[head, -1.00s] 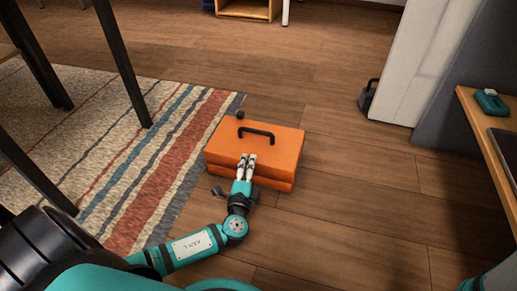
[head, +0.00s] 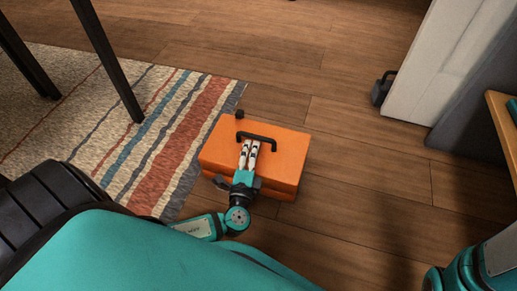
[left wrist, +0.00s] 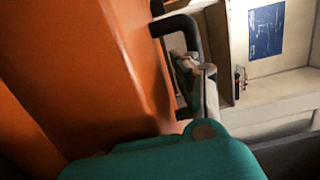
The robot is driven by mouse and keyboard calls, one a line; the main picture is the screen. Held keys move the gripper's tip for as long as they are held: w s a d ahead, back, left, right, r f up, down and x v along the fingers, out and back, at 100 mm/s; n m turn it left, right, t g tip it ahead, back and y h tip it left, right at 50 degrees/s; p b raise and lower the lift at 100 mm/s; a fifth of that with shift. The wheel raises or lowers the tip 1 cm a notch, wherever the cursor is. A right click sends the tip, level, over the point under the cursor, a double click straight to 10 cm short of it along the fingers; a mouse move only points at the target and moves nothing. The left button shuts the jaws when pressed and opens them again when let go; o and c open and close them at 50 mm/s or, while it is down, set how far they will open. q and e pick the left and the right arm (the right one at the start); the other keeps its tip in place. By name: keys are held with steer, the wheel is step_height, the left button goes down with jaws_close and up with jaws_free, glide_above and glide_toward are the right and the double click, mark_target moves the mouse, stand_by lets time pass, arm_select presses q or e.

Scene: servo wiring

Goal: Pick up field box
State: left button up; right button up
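The field box is an orange case (head: 285,160) with a black handle (head: 262,137) on top, standing on the wooden floor beside the rug. My left gripper (head: 249,150) is over the near part of its lid, with the fingertips close to the handle. Its two pale fingers lie nearly parallel with a narrow gap. In the left wrist view the orange box (left wrist: 90,70) fills the left, and the dark handle (left wrist: 181,22) sits close to the fingers. I cannot tell whether they grip the handle. My right gripper is out of view.
A striped rug (head: 170,130) lies left of the box, with dark furniture legs (head: 108,62) on it. A dark object (head: 382,88) stands by the white panel (head: 440,60) at right. A wooden surface (head: 500,125) is at the right edge. Floor right of the box is clear.

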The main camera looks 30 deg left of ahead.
arm_select(q)
jaws_close()
stand_by(0.5)
steer(key=shift+w+r, duration=0.1)
steer(key=shift+r, duration=0.15)
